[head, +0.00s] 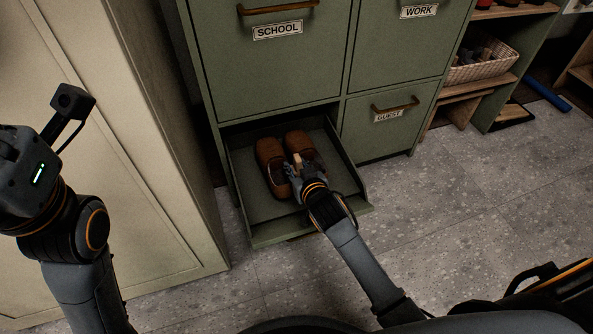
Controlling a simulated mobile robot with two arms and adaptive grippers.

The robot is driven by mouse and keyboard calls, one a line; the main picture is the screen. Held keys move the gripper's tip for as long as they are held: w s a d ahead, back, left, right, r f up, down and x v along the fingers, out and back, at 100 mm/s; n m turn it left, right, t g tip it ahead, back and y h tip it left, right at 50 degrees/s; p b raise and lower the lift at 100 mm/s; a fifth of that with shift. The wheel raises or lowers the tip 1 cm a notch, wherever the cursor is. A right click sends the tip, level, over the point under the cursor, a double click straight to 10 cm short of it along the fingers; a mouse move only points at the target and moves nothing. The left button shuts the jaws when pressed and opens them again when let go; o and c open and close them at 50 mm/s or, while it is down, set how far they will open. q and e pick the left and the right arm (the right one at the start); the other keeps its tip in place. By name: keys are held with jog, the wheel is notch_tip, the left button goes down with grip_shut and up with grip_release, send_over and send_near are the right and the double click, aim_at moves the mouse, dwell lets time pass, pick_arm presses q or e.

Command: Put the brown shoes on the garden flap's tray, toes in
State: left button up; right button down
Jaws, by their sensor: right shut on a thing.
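Two brown shoes lie side by side on the tray (262,213) of the open lower-left flap; the flap's label does not show. The left shoe (268,158) shows along most of its length. The right shoe (299,142) is partly covered by my right gripper (297,172). Rounded ends of both shoes point toward the back of the cabinet. My right gripper reaches in over the tray's front and is shut on the right shoe. My left arm is at the left edge of the view; its fingers do not show.
Shut green flaps labelled SCHOOL (270,65), WORK (408,40) and GUEST (385,130) surround the open one. A beige cabinet (150,200) stands close on the left. A wicker basket (485,65) sits on a wooden shelf at the right. The grey floor (470,220) in front is clear.

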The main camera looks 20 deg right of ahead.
jog(key=shift+r, duration=0.15)
jog(key=shift+f, duration=0.6)
jog(key=c, duration=1)
grip_release()
